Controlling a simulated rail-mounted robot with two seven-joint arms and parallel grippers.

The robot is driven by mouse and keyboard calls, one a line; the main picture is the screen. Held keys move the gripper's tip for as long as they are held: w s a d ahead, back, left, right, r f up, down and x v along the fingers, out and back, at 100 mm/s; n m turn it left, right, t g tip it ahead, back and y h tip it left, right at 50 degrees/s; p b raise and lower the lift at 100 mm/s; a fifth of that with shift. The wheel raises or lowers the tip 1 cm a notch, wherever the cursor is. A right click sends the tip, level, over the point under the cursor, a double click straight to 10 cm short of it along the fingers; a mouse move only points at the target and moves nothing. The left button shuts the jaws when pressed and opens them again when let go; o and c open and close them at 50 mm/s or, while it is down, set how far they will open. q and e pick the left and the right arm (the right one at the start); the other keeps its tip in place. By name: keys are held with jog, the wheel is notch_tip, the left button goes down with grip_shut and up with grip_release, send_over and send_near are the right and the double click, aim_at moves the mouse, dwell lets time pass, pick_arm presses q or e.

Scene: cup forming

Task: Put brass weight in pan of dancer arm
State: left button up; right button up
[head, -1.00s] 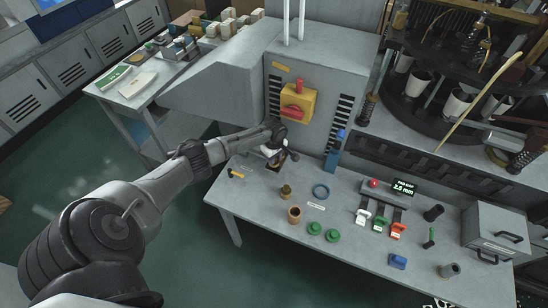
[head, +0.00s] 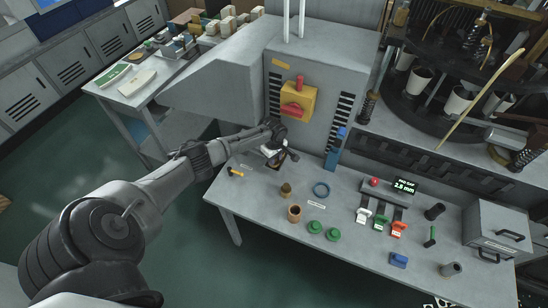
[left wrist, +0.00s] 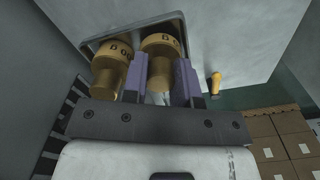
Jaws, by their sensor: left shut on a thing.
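In the left wrist view a brass weight (left wrist: 160,68) stands between the purple fingers of my left gripper (left wrist: 159,82), which is shut on it. A second brass weight (left wrist: 108,72) stands just left of it, outside the fingers. Both have lettering on their wide heads and are at a dark-edged recess (left wrist: 88,45). In the head view my left gripper (head: 277,154) is low at the table's back left, by the cabinet front, and hides the weights. I cannot make out the dancer arm's pan. My right gripper is not in view.
A grey cabinet (head: 330,62) with a red-yellow switch (head: 297,101) rises behind. A machine with cups (head: 457,104) stands back right.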

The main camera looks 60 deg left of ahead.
pick_arm(q)
jog(key=shift+f+b, duration=0.35)
jog(key=shift+f, duration=0.3)
dwell(0.7)
jog(key=o, duration=1)
jog(key=shift+o, duration=0.4)
jog(key=o, duration=0.4)
jog(key=shift+s+d, duration=0.1)
jog(key=shift+r, duration=0.15)
